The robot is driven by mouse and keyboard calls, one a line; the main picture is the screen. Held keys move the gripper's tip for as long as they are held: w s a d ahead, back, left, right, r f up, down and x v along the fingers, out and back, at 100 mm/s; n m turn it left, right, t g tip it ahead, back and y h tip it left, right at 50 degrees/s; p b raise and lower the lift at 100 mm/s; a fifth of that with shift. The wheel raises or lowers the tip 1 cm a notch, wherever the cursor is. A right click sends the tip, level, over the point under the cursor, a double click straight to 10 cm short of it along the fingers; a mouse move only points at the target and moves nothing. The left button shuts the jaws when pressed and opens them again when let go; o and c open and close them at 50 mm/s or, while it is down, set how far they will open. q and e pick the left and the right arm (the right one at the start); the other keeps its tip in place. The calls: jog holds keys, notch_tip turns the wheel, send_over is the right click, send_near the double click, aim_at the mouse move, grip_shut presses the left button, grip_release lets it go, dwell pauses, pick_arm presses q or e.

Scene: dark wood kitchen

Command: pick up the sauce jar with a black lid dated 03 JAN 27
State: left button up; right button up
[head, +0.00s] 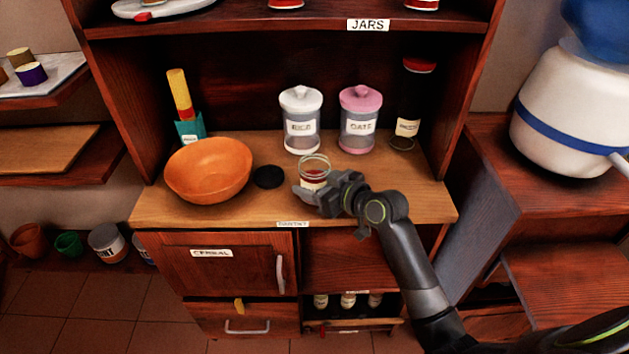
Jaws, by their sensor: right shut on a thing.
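A small glass jar (314,166) with red contents and a pale label stands near the front middle of the wooden counter. Its top looks open, with a clear rim and no lid on it. A round black lid (269,177) lies on the counter just left of the jar. My right gripper (312,192) is shut on the jar from the front right and hides its lower part. I cannot read any date on the label. My left gripper is not in view.
An orange bowl (208,170) sits at the left of the counter. The upper shelf (270,27) overhangs the back. The counter's right front is mostly clear.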

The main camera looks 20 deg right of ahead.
jog(key=shift+c, duration=0.9)
jog(key=shift+r, duration=0.15)
